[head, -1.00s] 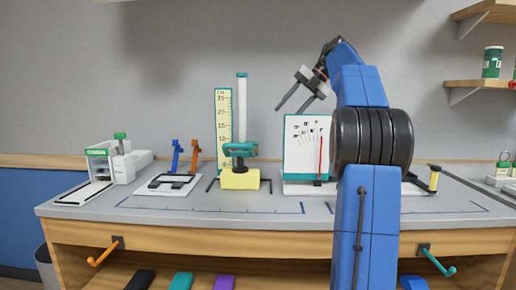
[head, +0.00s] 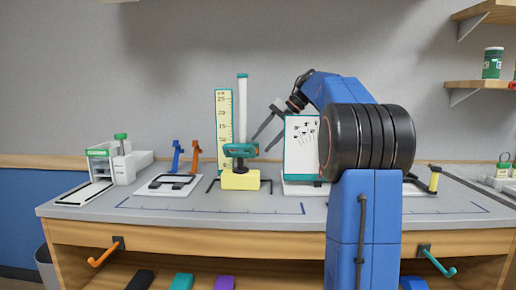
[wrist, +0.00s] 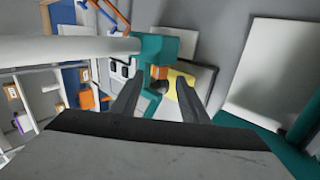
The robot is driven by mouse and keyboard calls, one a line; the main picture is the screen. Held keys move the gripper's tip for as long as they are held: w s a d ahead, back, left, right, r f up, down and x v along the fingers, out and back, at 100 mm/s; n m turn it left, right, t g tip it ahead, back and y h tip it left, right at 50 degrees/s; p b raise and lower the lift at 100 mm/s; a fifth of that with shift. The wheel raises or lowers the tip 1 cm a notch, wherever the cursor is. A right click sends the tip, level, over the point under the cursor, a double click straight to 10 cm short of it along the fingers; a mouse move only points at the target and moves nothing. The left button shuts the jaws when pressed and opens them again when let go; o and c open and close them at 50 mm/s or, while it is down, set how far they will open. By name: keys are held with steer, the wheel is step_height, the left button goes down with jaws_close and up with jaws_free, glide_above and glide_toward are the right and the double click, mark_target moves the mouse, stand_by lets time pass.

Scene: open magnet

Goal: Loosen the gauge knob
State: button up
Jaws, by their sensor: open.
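The gauge stands on the bench with a yellow base (head: 240,180), a tall white column (head: 242,105) and a teal carriage (head: 240,150) low on the column. In the wrist view the teal carriage (wrist: 152,46) shows ahead of my fingers, with a small orange part (wrist: 158,72) and a dark rounded part (wrist: 158,87) by it. I cannot tell for sure which of these is the knob. My gripper (head: 262,143) is open and empty, tilted down, just right of the carriage. In the wrist view my gripper (wrist: 159,80) has its fingers either side of the orange part, apparently apart from it.
A yellow scale board (head: 223,128) stands behind the gauge. A white panel with a teal edge (head: 300,155) stands to the right, behind my arm. A white plate with blue and orange uprights (head: 168,186) lies to the left. The front strip of the bench is clear.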

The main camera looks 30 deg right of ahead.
mark_target(256, 149)
steer(key=shift+x, duration=1.85)
jaws_close()
steer(key=shift+w+a+r+g+h, duration=0.15)
steer(key=shift+g+h, duration=0.2)
steer(key=shift+h, duration=0.2)
steer(key=shift+w+a+g+h, duration=0.15)
steer(key=shift+g+h, duration=0.2)
steer(key=shift+h, duration=0.2)
steer(key=shift+r+g+h, duration=0.1)
steer(key=shift+g+h, duration=0.5)
steer(key=shift+h, duration=0.3)
jaws_free()
steer(key=shift+s, duration=0.1)
